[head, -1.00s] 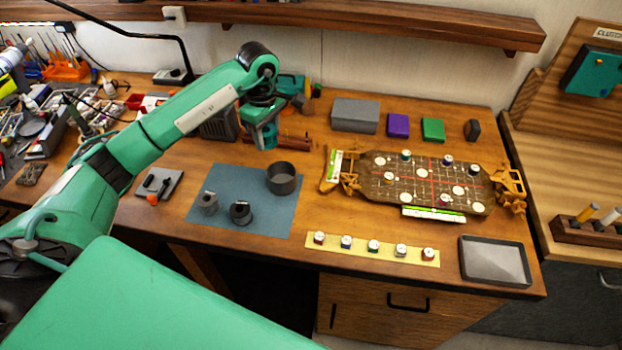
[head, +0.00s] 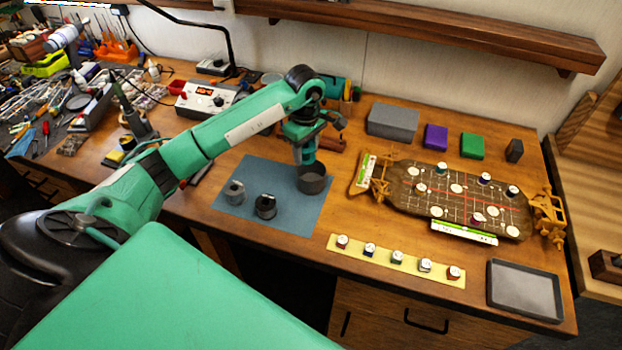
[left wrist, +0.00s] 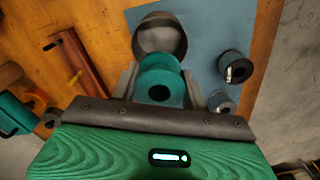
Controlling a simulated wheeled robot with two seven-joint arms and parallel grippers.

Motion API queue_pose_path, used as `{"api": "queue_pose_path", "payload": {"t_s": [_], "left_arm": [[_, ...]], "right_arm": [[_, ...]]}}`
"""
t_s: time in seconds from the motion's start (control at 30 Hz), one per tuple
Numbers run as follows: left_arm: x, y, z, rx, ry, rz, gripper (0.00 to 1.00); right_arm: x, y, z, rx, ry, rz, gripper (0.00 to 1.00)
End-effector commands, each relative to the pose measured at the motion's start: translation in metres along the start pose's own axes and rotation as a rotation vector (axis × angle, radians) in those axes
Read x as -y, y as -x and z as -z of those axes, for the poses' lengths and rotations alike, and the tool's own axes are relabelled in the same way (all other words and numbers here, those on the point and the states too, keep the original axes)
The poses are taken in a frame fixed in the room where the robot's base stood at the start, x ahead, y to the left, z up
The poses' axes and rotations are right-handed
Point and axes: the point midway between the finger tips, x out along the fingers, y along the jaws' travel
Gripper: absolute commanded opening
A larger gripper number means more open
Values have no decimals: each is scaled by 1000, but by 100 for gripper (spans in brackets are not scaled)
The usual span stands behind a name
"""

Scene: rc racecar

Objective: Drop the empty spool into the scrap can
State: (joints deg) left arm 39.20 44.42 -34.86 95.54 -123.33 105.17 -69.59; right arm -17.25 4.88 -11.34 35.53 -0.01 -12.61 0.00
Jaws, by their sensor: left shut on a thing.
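My left gripper (head: 304,156) is shut on a teal spool (left wrist: 162,82). The spool sits between the two fingers in the left wrist view, with its round hole facing the camera. The scrap can (head: 313,184) is a dark grey open cylinder on the blue mat. In the head view the gripper's tip is over the can's back rim. In the left wrist view the can (left wrist: 160,36) shows just beyond the spool, which overlaps its near edge. Whether the spool touches the can cannot be told. My right gripper is not in view.
Two dark round pieces (head: 266,206) (head: 234,192) stand on the blue mat (head: 290,222) left of the can. The wooden car deck (head: 410,190), a yellow strip (head: 382,258) of small jars and a grey tray (head: 525,290) lie to the right.

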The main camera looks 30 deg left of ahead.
Motion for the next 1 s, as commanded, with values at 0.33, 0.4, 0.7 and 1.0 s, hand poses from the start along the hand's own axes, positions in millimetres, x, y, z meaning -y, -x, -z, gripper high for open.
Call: {"api": "queue_pose_path", "payload": {"t_s": [0.33,0.4,0.7,1.0], "left_arm": [[0,1,0,0,0,-1,71],[0,1,0,0,0,-1,71],[-1,11,1,-2,0,-5,71],[-1,64,1,-2,0,-7,71]], "right_arm": [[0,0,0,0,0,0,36],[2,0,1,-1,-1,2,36],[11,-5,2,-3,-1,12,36],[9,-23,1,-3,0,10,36]]}}
